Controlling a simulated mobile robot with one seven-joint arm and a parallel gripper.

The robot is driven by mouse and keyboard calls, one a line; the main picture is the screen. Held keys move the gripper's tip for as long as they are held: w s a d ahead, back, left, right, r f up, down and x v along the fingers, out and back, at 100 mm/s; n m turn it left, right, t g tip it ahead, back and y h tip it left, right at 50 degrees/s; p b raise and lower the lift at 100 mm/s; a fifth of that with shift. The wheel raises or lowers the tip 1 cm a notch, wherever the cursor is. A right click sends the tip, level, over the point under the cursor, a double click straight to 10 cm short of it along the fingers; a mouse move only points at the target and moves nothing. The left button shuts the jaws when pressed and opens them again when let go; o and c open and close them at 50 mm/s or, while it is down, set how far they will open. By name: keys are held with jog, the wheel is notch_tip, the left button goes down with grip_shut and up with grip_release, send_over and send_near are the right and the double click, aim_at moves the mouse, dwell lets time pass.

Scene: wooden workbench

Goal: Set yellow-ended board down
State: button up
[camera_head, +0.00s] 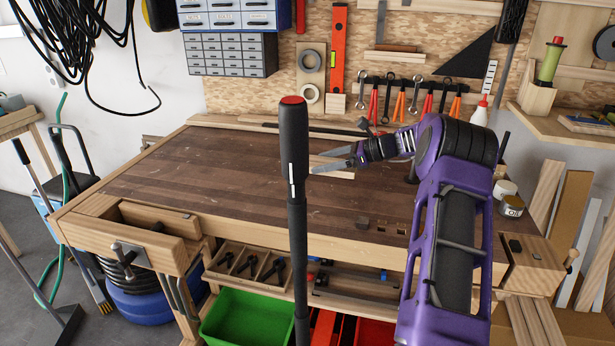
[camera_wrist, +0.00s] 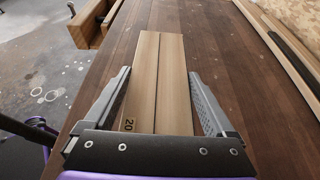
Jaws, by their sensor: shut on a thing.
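My gripper (camera_head: 332,159) is over the middle of the workbench top (camera_head: 200,165). In the wrist view, my gripper (camera_wrist: 158,78) is shut on a light wooden board (camera_wrist: 146,85), with one finger along each side. A dark lengthwise line divides the wood, and I cannot tell whether this is one board or two side by side. No yellow end shows; the near end is hidden by my gripper. In the head view the board (camera_head: 331,172) is partly hidden, and I cannot tell whether it touches the bench.
Long strips (camera_head: 270,126) lie along the bench's back edge. A small dark block (camera_head: 363,223) is near the front edge. A wooden vise (camera_head: 130,228) is at the front left. A tin (camera_head: 510,206) stands at the right. The left part of the top is clear.

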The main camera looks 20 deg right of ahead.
aim_at(324, 196)
notch_tip(324, 196, down, 9)
jog(key=shift+r+b, duration=0.1)
jog(key=shift+b, duration=0.5)
jog(key=o, duration=1.2)
jog(key=shift+f, duration=0.2)
jog(key=shift+c, duration=0.2)
jog(key=shift+r, duration=0.15)
jog(key=p+v, duration=0.1)
jog(key=v, duration=1.1)
jog(key=shift+s, duration=0.15)
